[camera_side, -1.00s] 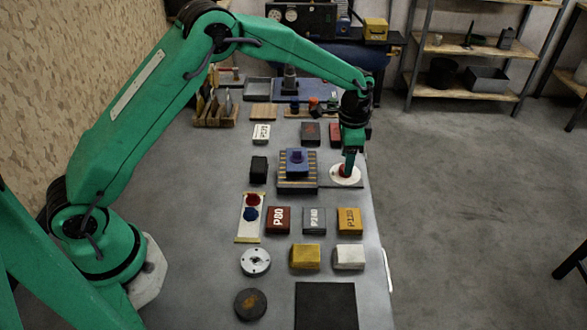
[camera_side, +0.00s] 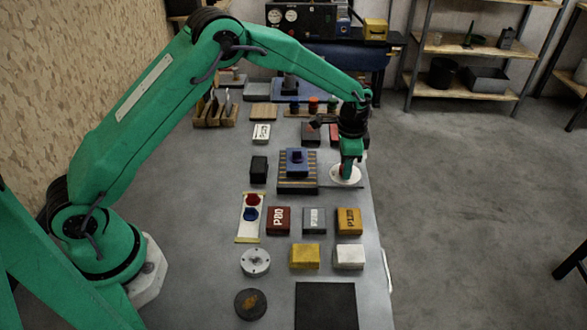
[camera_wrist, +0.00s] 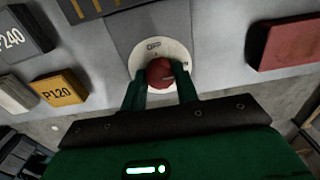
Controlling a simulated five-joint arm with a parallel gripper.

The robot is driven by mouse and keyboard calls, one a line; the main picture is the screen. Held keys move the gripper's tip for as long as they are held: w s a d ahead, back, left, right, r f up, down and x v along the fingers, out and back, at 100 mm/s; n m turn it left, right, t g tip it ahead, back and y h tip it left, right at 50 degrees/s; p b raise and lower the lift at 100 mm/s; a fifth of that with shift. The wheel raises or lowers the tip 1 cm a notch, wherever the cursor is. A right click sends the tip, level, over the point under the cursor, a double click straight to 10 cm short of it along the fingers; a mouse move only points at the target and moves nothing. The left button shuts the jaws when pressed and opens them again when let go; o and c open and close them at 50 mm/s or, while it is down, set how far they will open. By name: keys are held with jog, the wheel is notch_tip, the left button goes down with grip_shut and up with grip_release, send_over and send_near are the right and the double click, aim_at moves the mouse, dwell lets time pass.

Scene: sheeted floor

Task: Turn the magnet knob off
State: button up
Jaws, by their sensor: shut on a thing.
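The magnet knob is red and stands on a round white dial plate (camera_side: 348,182) at the right edge of the bench. In the wrist view the red knob (camera_wrist: 160,70) sits between my two green fingers, and my gripper (camera_wrist: 160,84) is shut on it. The dial plate (camera_wrist: 141,52) reads OFF at its far side, with a small mark below the word. A partly hidden letter shows at the plate's right edge. In the side view my gripper (camera_side: 349,168) points down over the plate and hides most of the knob. The knob's pointer direction cannot be told.
Blocks marked P80 (camera_side: 278,220), P240 (camera_side: 314,220) and P120 (camera_side: 348,221) lie nearer. A dark red block (camera_wrist: 292,43) is close on the wrist view's right. Open floor lies right of the bench.

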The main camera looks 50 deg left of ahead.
jog(key=shift+n, duration=0.4)
jog(key=n, duration=0.3)
jog(key=shift+n, duration=0.3)
jog(key=n, duration=1.3)
jog(key=shift+r+n, duration=0.1)
jog(key=shift+n, duration=0.2)
jog(key=o, duration=1)
